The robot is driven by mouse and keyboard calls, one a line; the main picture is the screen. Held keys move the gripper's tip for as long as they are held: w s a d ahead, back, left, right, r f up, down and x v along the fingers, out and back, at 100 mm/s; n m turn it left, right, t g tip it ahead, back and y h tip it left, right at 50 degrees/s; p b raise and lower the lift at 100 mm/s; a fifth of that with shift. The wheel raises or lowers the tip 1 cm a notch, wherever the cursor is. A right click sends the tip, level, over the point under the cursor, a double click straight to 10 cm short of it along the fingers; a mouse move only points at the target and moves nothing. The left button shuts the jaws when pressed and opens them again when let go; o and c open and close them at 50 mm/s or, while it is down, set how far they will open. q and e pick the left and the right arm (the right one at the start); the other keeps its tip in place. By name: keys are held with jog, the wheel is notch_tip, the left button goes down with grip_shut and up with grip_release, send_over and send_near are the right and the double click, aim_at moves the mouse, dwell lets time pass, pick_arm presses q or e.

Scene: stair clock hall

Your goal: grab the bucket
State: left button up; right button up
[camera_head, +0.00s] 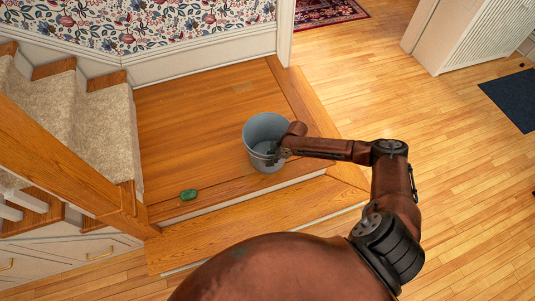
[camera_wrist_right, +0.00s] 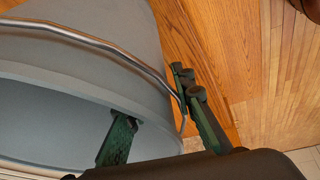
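The grey bucket (camera_head: 262,128) stands upright on the wooden landing. My right gripper (camera_head: 273,156) is at its right-hand side, by the rim. In the right wrist view the bucket (camera_wrist_right: 75,70) fills the left half, with its thin metal handle lying along the outside. There my right gripper (camera_wrist_right: 152,97) is open, its green-black fingers well apart. One finger is inside the bucket's mouth and the other is outside, with the rim and handle between them. I cannot tell whether either finger touches the wall. My left gripper is not in view.
A small green object (camera_head: 188,194) lies on the landing near its front edge. Carpeted stairs (camera_head: 85,125) with a wooden rail rise at the left. A lower wooden step (camera_head: 250,222) runs along the front. Open wooden floor (camera_head: 470,190) lies to the right.

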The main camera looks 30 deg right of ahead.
jog(key=shift+c, duration=0.3)
grip_shut()
dwell(0.5)
jog(key=shift+r, duration=0.1)
